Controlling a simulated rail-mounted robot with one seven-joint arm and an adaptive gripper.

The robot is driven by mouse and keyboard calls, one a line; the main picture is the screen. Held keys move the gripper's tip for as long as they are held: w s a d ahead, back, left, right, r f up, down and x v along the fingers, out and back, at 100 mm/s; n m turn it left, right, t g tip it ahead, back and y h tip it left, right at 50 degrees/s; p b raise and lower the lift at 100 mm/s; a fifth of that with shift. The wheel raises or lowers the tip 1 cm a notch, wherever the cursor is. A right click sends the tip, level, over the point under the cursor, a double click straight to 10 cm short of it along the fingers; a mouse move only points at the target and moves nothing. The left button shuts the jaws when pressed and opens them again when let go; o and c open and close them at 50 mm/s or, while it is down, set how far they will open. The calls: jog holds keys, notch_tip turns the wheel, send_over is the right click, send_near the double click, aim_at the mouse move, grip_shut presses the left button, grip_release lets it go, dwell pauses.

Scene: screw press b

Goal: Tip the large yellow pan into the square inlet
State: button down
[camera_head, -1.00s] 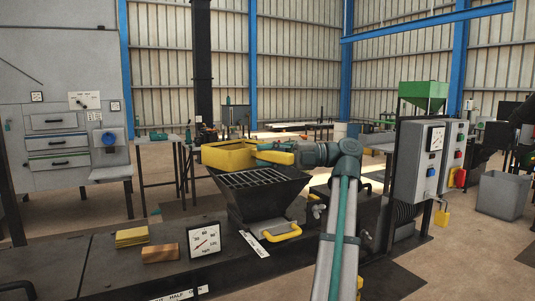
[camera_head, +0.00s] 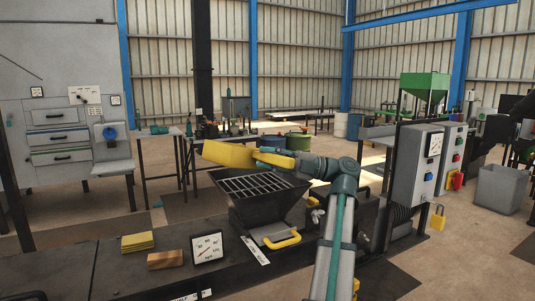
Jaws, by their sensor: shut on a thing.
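The large yellow pan (camera_head: 228,155) is in the air above the square inlet, tilted, with its outer side facing me and its opening hidden. My gripper (camera_head: 272,157) is shut on the pan at its right side, by the handle (camera_head: 283,162). The square inlet (camera_head: 213,176) is a dark hopper with a barred grate (camera_head: 258,183) across its top. The pan is over the far left part of the grate, apart from it. I see no material on the grate or falling from the pan.
A yellow handle (camera_head: 282,241) sticks out at the hopper's foot. A dial gauge (camera_head: 207,247), a yellow block (camera_head: 137,241) and a wooden block (camera_head: 165,260) are on the dark bench in front. A grey control box (camera_head: 418,162) stands to the right.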

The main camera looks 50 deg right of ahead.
jog(key=shift+r+m+t+p, duration=0.8)
jog(key=shift+r+m+p, duration=0.1)
jog(key=shift+p, duration=1.4)
jog(key=shift+r+m+t+p, duration=0.3)
jog(key=shift+m+p, duration=0.1)
jog(key=shift+p, duration=0.5)
jog(key=r+m+t+h+p, duration=0.1)
jog(key=m+t+p, duration=0.1)
jog(key=p, duration=0.3)
jog(key=d+r+m+t+h+p, duration=0.1)
jog(key=m+t+p, duration=0.1)
jog(key=m+p, duration=0.2)
jog(key=d+r+m+t+h+p, duration=0.1)
jog(key=m+t+p, duration=0.1)
jog(key=p, duration=0.4)
jog(key=shift+s+d+r+m+t+h, duration=0.2)
jog(key=shift+m+t+h, duration=0.1)
jog(key=shift+m, duration=0.1)
jog(key=shift+s+d+r+m+t+h+b, duration=0.2)
jog(key=shift+d+m+h, duration=0.7)
jog(key=shift+m+h, duration=2.45)
jog(key=shift+w+d+r+m+t+h+b, duration=0.25)
jog(key=shift+d+m+h, duration=0.6)
jog(key=shift+m+h, duration=2.5)
jog(key=shift+s+d+r+m+t+h+b, duration=0.2)
jog(key=shift+d+m+h, duration=0.7)
jog(key=shift+m+h, duration=2.4)
